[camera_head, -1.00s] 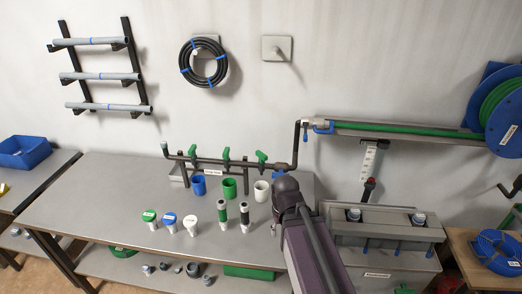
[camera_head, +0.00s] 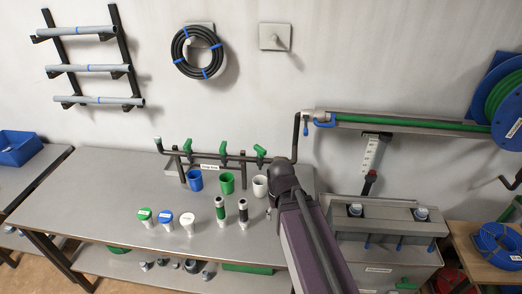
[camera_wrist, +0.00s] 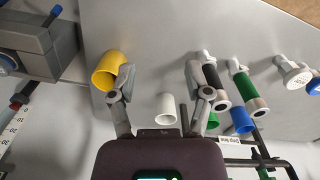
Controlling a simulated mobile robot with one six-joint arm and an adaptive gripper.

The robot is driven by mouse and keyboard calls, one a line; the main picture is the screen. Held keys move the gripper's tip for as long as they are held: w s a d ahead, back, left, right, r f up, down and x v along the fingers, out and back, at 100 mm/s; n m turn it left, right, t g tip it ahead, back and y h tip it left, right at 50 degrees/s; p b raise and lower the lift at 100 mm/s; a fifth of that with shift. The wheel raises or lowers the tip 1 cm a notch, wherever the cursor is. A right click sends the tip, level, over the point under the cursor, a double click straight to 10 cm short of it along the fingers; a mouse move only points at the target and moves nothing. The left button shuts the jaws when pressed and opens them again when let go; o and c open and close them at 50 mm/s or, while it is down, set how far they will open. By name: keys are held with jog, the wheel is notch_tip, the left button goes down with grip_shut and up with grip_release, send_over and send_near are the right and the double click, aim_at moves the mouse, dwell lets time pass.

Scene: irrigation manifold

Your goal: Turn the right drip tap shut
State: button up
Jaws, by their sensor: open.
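The right drip tap (camera_head: 260,152) is the rightmost of three green taps on the dark drip line pipe (camera_head: 240,158) above the bench. Its green handle looks slanted; how far it is turned I cannot tell. The left tap (camera_head: 188,147) and middle tap (camera_head: 222,147) stand beside it. My gripper (camera_wrist: 162,98) is open in the wrist view, with nothing visible held between its fingers. A white cup (camera_wrist: 166,108) shows beyond the gap. In the head view my arm hides the gripper. The right tap is not clearly seen in the wrist view.
Blue (camera_head: 195,180), green (camera_head: 227,183) and white (camera_head: 260,187) cups stand below the taps. Two filter cylinders (camera_head: 243,212) and several capped pieces (camera_head: 165,218) stand further front. A yellow cup (camera_wrist: 107,70) is by one finger. The bench's left part is clear.

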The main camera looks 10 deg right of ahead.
aim_at(260, 148)
jog(key=w+r+n+p, duration=0.3)
jog(key=w+r+p, duration=0.6)
jog(key=w, duration=0.5)
jog(key=w+r+n+p, duration=0.3)
jog(key=w+r+p, duration=0.6)
jog(key=w, duration=0.5)
jog(key=shift+w, duration=0.3)
jog(key=shift+a+f+b, duration=0.1)
jog(key=shift+f+b, duration=0.1)
jog(key=shift+b, duration=0.1)
notch_tip(260, 148, down, 13)
jog(key=b, duration=1.3)
jog(key=shift+f, duration=0.15)
grip_shut()
